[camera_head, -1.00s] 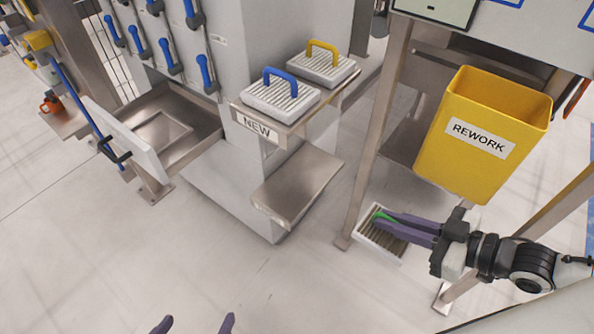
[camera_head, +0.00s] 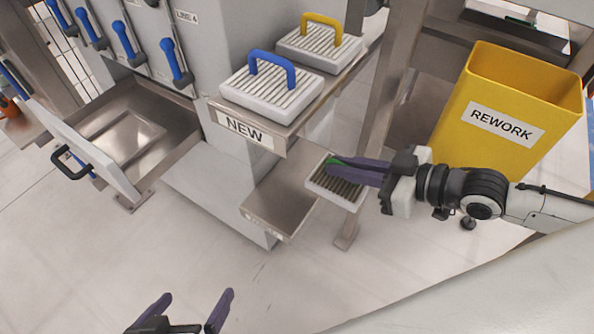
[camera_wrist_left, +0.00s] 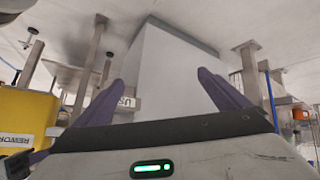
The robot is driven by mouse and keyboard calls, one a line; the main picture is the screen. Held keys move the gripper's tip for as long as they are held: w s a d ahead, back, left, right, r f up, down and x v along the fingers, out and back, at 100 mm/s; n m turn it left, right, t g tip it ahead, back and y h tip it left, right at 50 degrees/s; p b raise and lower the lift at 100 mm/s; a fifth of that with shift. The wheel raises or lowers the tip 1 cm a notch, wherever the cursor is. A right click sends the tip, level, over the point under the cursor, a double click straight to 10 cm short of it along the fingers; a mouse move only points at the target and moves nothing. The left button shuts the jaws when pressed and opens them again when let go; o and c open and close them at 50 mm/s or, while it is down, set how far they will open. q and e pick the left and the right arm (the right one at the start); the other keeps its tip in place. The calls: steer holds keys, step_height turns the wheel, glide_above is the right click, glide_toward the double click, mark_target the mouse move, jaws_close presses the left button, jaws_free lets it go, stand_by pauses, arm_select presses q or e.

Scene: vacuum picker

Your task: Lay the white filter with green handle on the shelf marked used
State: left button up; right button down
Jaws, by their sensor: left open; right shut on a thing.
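The white filter with green handle (camera_head: 336,184) is held by my right gripper (camera_head: 342,168), whose purple fingers are shut on the green handle. The filter is in the air at the right end of the lower steel shelf (camera_head: 285,190), its left edge overlapping that shelf in the head view. I cannot tell whether they touch. The lower shelf is bare, and the label on its front edge is too faint to read in the head view. In the left wrist view a label (camera_wrist_left: 126,102) shows partly, upside down. My left gripper (camera_head: 190,312) is open and empty, low over the floor.
The upper shelf marked NEW (camera_head: 246,131) holds a blue-handled filter (camera_head: 272,88) and a yellow-handled filter (camera_head: 319,45). A yellow REWORK bin (camera_head: 500,125) stands at the right. A steel post (camera_head: 385,90) stands behind the held filter.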

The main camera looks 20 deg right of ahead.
steer(key=w+a+b, duration=0.2)
steer(key=w+a, duration=0.4)
steer(key=w, duration=0.2)
steer(key=f+b, duration=0.1)
steer(key=f, duration=0.1)
steer(key=f+b, duration=0.3)
steer(key=f, duration=0.2)
steer(key=shift+w+a, duration=0.2)
steer(key=shift+a, duration=0.1)
steer(key=shift+w, duration=0.1)
arm_select(q)
steer(key=shift+m+h, duration=0.5)
steer(key=shift+h, duration=0.4)
steer(key=d, duration=0.2)
steer(key=w+d, duration=0.1)
steer(key=d, duration=0.1)
steer(key=shift+w+r, duration=0.1)
steer(key=shift+w, duration=0.05)
arm_select(e)
steer(key=shift+f, duration=0.1)
steer(key=c, duration=1.8)
jaws_free()
steer(key=shift+c, duration=0.2)
arm_select(q)
steer(key=shift+a, duration=0.1)
